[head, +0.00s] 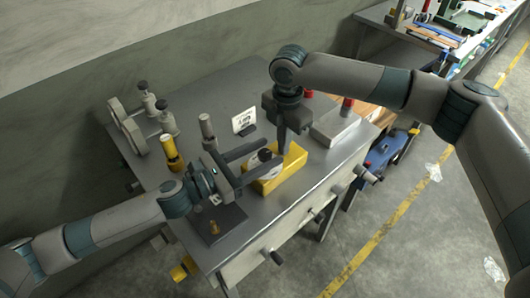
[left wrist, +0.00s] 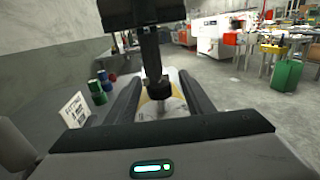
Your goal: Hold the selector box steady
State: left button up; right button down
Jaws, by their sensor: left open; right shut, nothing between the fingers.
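The selector box is a yellow box (head: 287,175) with a pale dial face and a dark knob (head: 264,155), standing on the grey workbench. My left gripper (head: 268,156) is open, its two fingers reaching from the left to either side of the knob. In the left wrist view, the knob (left wrist: 159,90) and white dial (left wrist: 160,108) show between the spread fingers. Whether the fingers touch the box cannot be told. My right gripper (head: 284,150) is shut and empty, pointing down just beside the knob at the box's far side. It hangs from the top in the left wrist view (left wrist: 154,75).
A small white sign (head: 243,121) stands behind the box. A grey cylinder (head: 207,128) and a yellow cylinder (head: 172,152) stand to the left. A dark plate (head: 222,226) lies near the front. A light grey block (head: 337,125) sits to the right.

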pick_arm(q)
jog(key=shift+w+d, duration=0.15)
jog(key=shift+d, duration=0.1)
jog(key=shift+c, duration=0.3)
jog(key=c, duration=1)
jog(key=shift+g+h, duration=0.3)
jog(key=shift+g, duration=0.1)
jog(key=shift+d+m+g+h, duration=0.1)
jog(key=shift+m+g+h, duration=0.5)
jog(key=shift+m+g, duration=0.6)
jog(key=shift+m+g+h, duration=0.6)
jog(key=shift+m+g, duration=0.3)
jog(key=shift+g, duration=0.9)
jog(key=shift+m, duration=0.3)
